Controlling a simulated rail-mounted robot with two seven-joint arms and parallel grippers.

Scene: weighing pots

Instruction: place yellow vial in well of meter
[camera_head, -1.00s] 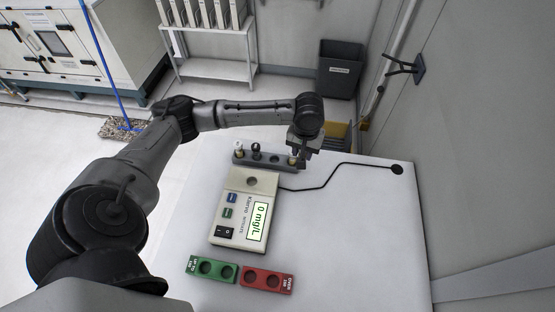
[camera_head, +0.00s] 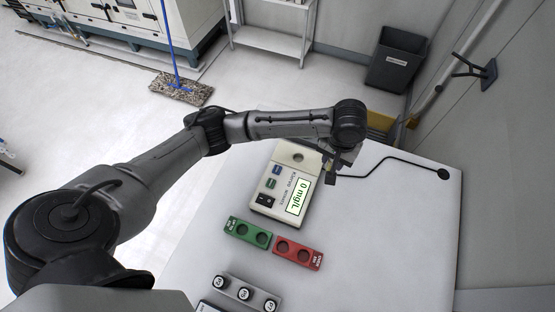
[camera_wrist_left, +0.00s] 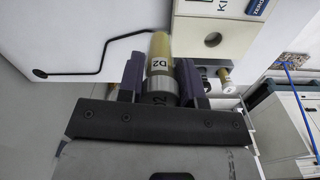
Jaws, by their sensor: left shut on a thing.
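My left gripper (camera_head: 330,176) is beside the right edge of the meter, near its well end. In the left wrist view the gripper (camera_wrist_left: 160,85) is shut on a yellow vial (camera_wrist_left: 160,48) with a dark cap and a white D2 label. The meter (camera_head: 264,181) is a cream box with a screen reading 0 mg/L. Its round well (camera_head: 298,157) is empty, and the well also shows in the left wrist view (camera_wrist_left: 212,40), to the right of the vial and apart from it. My right gripper is not in view.
A green holder (camera_head: 247,233) and a red holder (camera_head: 298,254), each with two empty holes, lie in front of the meter. A grey rack (camera_head: 255,296) with labelled dark caps is at the near edge. A black cable (camera_head: 395,160) runs right. The white table's right side is clear.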

